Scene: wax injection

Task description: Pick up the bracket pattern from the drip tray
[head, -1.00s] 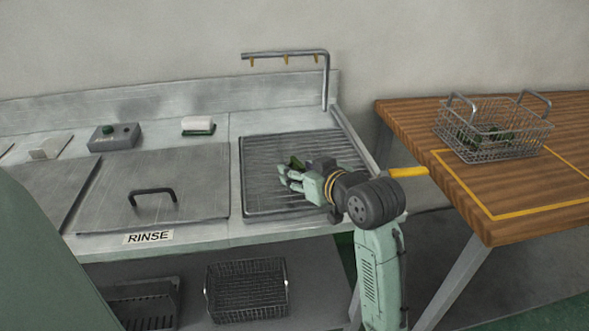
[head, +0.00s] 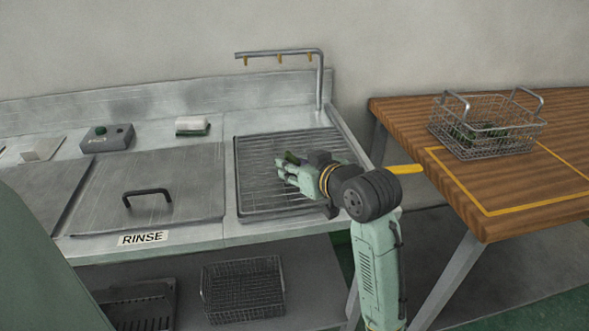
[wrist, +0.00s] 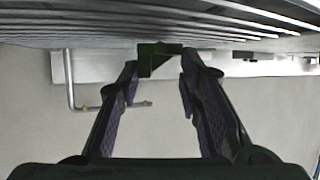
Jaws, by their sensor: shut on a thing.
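The bracket pattern (head: 291,158) is a small dark green piece over the drip tray (head: 240,190), partly hidden by my fingers in the head view. In the wrist view the bracket (wrist: 155,58) shows its angular shape between my fingertips, close to the tray's slats (wrist: 210,15). My gripper (head: 284,168) is low over the ribbed tray and shut on the bracket. I cannot tell whether the bracket touches the slats.
A bent pipe rail with hooks (head: 321,85) rises behind the tray. The lidded rinse tank (head: 185,190) is left of it.

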